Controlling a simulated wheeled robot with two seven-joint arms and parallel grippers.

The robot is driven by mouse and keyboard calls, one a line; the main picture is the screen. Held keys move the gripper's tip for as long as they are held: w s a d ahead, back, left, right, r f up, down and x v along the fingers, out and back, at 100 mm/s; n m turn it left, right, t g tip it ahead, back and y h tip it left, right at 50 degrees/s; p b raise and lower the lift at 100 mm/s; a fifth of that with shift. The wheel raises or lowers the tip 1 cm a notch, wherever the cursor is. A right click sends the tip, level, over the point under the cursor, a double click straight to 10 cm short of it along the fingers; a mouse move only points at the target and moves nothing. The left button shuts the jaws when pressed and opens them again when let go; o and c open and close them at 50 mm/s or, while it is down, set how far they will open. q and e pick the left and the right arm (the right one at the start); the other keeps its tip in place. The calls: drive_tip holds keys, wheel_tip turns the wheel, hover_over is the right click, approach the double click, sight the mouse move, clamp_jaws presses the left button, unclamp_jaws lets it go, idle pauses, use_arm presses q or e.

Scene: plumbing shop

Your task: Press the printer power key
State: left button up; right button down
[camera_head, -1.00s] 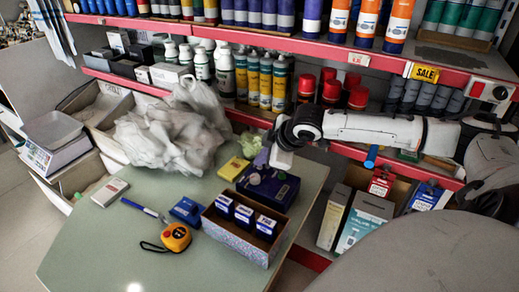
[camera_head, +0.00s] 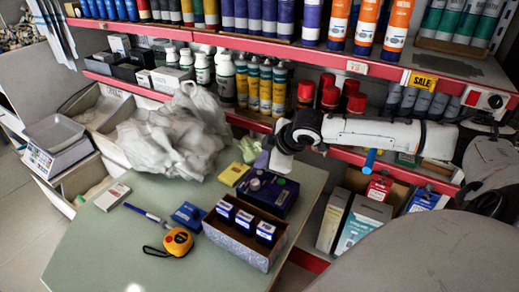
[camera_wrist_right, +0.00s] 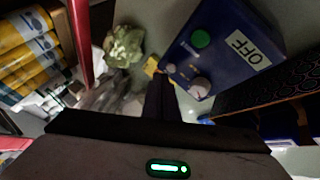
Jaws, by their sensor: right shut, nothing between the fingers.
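A dark blue box (camera_head: 267,191) with knobs on top lies on the green table and looks like the printer. In the right wrist view the box (camera_wrist_right: 225,55) shows a green round button (camera_wrist_right: 200,39), a grey knob (camera_wrist_right: 199,88), a smaller light button (camera_wrist_right: 171,69) and a label reading OFF. I cannot tell for sure which is the power key. My right gripper (camera_head: 281,163) is above the far side of the box. In the right wrist view its dark fingers (camera_wrist_right: 160,92) are shut and empty, close beside the box and apparently apart from it. My left gripper is out of view.
A patterned carton (camera_head: 238,242) with small blue boxes stands right in front of the printer. A tape measure (camera_head: 178,242) lies nearer. A red-edged shelf (camera_head: 345,153) runs behind.

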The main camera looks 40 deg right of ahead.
sight(262, 173)
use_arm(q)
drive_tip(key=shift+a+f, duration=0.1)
